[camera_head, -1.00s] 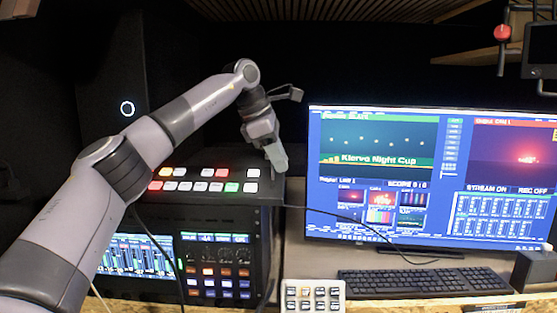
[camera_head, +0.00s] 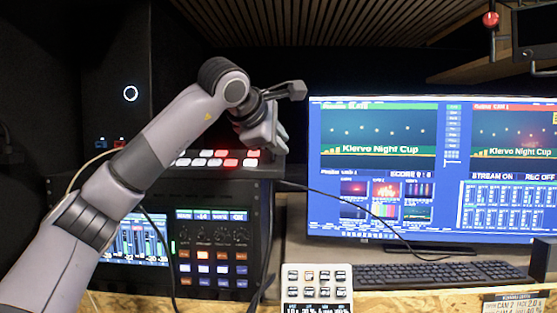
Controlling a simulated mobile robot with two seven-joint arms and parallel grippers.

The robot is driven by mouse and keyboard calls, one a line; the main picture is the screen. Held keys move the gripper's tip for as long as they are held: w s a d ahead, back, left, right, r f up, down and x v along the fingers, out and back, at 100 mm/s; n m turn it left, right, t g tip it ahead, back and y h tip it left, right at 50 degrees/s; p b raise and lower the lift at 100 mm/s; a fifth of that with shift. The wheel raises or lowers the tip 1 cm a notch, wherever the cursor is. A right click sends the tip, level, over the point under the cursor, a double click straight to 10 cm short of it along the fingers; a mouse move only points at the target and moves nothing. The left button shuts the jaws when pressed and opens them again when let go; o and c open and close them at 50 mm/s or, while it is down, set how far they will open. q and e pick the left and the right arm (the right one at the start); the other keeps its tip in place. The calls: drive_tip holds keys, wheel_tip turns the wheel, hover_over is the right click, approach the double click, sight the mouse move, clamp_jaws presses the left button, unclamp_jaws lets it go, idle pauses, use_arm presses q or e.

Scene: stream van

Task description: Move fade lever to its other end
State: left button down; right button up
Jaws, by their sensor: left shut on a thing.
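The video switcher (camera_head: 190,177) is the black panel with rows of lit buttons, left of the monitor. My left gripper (camera_head: 281,143) is at the far right end of its top, fingers pointing down and right. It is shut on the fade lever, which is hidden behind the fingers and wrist. The monitor (camera_head: 380,238) shows "Klervo Night Cup" in both large panes. The right pane, with a red heading, also has a faint reddish glow, like a mix of two pictures. My right gripper is out of view.
A black keyboard (camera_head: 440,274) lies before the monitor. A small white keypad (camera_head: 317,284) stands at the front edge. A rack unit with knobs (camera_head: 212,262) sits below the switcher. A thin black cable (camera_head: 345,215) crosses the monitor's lower left. A red ball (camera_head: 490,19) hangs upper right.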

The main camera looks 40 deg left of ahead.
use_arm(q)
drive_tip(key=shift+s+d+f+t+y+b, duration=0.1)
drive_tip(key=shift+s+f+t+y+b, duration=0.2)
drive_tip(key=shift+f+t+b, duration=0.35)
drive_tip(key=shift+s+d+r+m+t+y+b, duration=0.1)
drive_tip(key=shift+d+r+m+t+y+b, duration=0.25)
drive_tip(key=shift+b, duration=0.65)
drive_tip(key=shift+a+f, duration=0.15)
drive_tip(key=shift+a, duration=0.05)
drive_tip(key=c, duration=1.1)
unclamp_jaws()
drive_tip(key=shift+s, duration=0.1)
